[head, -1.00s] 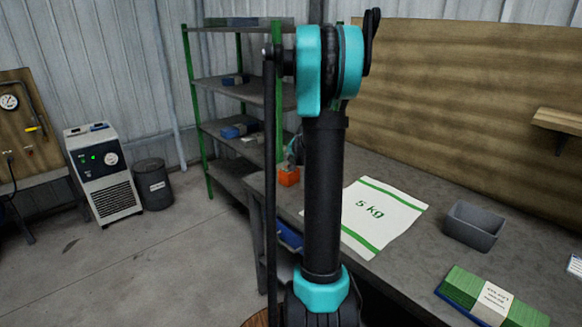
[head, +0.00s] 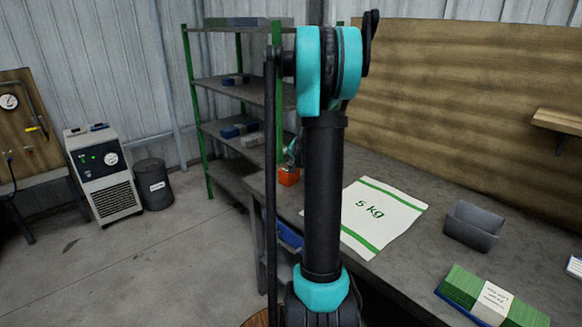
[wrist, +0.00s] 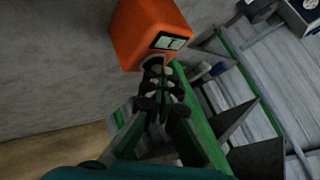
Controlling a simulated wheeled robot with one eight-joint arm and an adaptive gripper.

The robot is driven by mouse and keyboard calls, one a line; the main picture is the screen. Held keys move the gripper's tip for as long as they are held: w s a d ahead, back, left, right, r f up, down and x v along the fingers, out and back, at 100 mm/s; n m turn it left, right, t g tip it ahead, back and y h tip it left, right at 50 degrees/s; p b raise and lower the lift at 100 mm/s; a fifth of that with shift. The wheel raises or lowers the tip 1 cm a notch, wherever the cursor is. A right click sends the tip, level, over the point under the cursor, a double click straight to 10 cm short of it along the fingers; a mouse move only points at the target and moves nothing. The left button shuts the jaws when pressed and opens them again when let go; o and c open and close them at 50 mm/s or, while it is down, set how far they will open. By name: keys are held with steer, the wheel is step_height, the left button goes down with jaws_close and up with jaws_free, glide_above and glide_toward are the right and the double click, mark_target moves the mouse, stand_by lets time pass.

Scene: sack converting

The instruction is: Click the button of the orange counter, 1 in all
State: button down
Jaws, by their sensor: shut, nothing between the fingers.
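The orange counter (head: 288,178) stands at the left end of the grey workbench (head: 405,270), partly behind my arm in the head view. In the wrist view the counter (wrist: 142,32) shows large at the top, with a small pale display bearing a dark mark that I cannot read surely. My gripper (wrist: 157,68) is shut and empty, its fingertips at the counter's edge just below the display. I cannot tell whether they touch it. The button is not clearly visible, perhaps hidden by the fingertips. In the head view my gripper (head: 292,153) is just above the counter, mostly hidden.
A white 5 kg sack (head: 380,214) lies flat on the bench. A grey bin (head: 473,226) and a blue tray of green bundles (head: 455,314) are to its right. A green-framed shelf (head: 225,125) stands behind the bench's left end.

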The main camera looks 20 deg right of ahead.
steer(key=shift+r, duration=0.95)
steer(key=shift+r, duration=2.5)
steer(key=s+a+f+n+g, duration=0.1)
steer(key=s+a+f+n, duration=0.2)
steer(key=s+a, duration=0.7)
steer(key=s+a+f+n+g, duration=0.1)
steer(key=s+a+f+n, duration=0.1)
steer(key=s, duration=0.7)
steer(key=s+a+f+n+g, duration=0.1)
steer(key=s+a+f+n, duration=0.1)
steer(key=s+a+f, duration=0.3)
steer(key=s+a+f+n+g, duration=0.2)
steer(key=s+a+f, duration=0.2)
steer(key=s, duration=0.9)
steer(key=shift+n+y, duration=0.3)
steer(key=shift+n, duration=0.1)
steer(key=shift+s, duration=0.1)
